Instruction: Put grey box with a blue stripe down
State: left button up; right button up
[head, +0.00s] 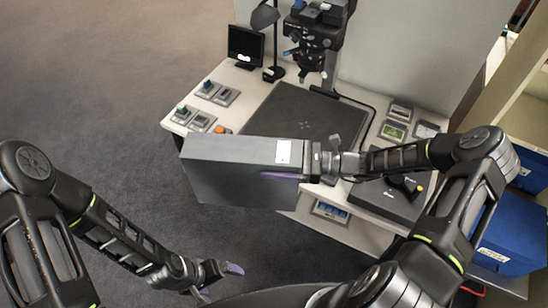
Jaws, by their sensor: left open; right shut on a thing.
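The grey box (230,172) is in the middle of the head view, with a white label (283,152) near its right end. A thin blue-purple stripe (280,176) shows at its lower right. My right gripper (312,161) is shut on the box's right end and holds it in front of the worktable, overlapping its front edge in the picture. What lies under the box is hidden. My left gripper (220,282) is open and empty at the lower middle, below the box in the picture and apart from it.
The worktable (226,75) carries a dark mat (290,117), a microscope-like stand (318,38), a small monitor (246,46), a lamp (266,18) and several control blocks. Shelves at the right hold blue boxes (508,228). The carpet (100,80) at the left is clear.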

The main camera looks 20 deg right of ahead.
aim_at(297, 153)
jog(key=shift+r, duration=0.2)
jog(key=d+r+m+t, duration=0.1)
jog(key=r, duration=0.1)
jog(key=s+d+r+m+t+h, duration=0.1)
jog(key=d+r, duration=0.1)
jog(key=s+d+r+t+h, duration=0.1)
jog(key=d+r+t, duration=0.1)
jog(key=r, duration=0.1)
jog(key=shift+s+d+m, duration=0.15)
jog(key=shift+d+m, duration=0.1)
jog(key=shift+m, duration=0.15)
pick_arm(q)
jog(key=shift+c, duration=0.3)
